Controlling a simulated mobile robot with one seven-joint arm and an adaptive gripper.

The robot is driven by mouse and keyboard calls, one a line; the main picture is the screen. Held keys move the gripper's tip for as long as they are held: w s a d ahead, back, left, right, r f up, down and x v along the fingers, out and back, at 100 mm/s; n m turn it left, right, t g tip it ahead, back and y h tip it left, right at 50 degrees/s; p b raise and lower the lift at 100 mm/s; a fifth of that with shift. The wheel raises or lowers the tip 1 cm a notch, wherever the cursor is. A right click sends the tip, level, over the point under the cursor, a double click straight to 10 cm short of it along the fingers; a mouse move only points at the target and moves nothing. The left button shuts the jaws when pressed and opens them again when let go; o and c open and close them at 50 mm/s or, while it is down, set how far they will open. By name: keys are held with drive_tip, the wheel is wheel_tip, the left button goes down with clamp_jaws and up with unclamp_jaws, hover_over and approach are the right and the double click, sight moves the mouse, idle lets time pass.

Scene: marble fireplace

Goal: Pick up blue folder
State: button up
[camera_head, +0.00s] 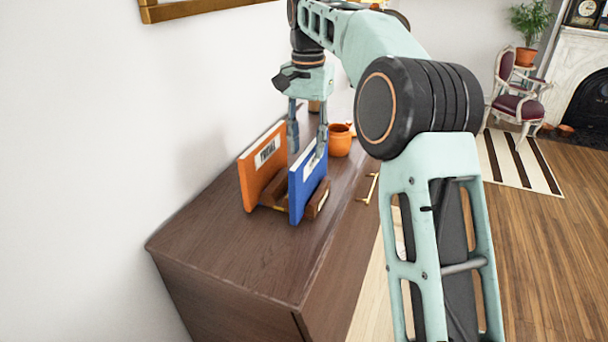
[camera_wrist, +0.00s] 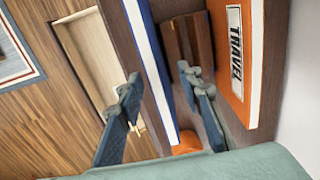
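The blue folder (camera_head: 309,187) stands upright at the right side of a wooden holder on the dark cabinet in the head view. In the wrist view the blue folder (camera_wrist: 152,50) shows edge-on, with a pale page edge. My gripper (camera_head: 307,148) points down over it, open, with one finger on each side of its upper part. In the wrist view my gripper (camera_wrist: 158,84) has gaps visible between the fingers and the folder. I see no clear contact.
An orange folder (camera_head: 262,166) marked TRAVEL stands to the left, near the white wall. The wooden holder (camera_head: 316,200) sits between the folders. An orange pot (camera_head: 339,140) stands behind. The dark cabinet (camera_head: 240,250) has an open drawer (camera_wrist: 88,52) and clear space in front.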

sight(311, 173)
wheel_tip(311, 173, down, 3)
drive_tip(key=shift+f, duration=0.1)
drive_tip(key=shift+w+d+f, duration=0.1)
drive_tip(key=shift+d+f, duration=0.1)
drive_tip(key=shift+f, duration=1.2)
drive_tip(key=shift+w+d+f, duration=0.1)
drive_tip(key=shift+d+f, duration=0.1)
drive_tip(key=shift+f, duration=1.15)
drive_tip(key=shift+c, duration=0.5)
clamp_jaws()
drive_tip(key=shift+r, duration=0.1)
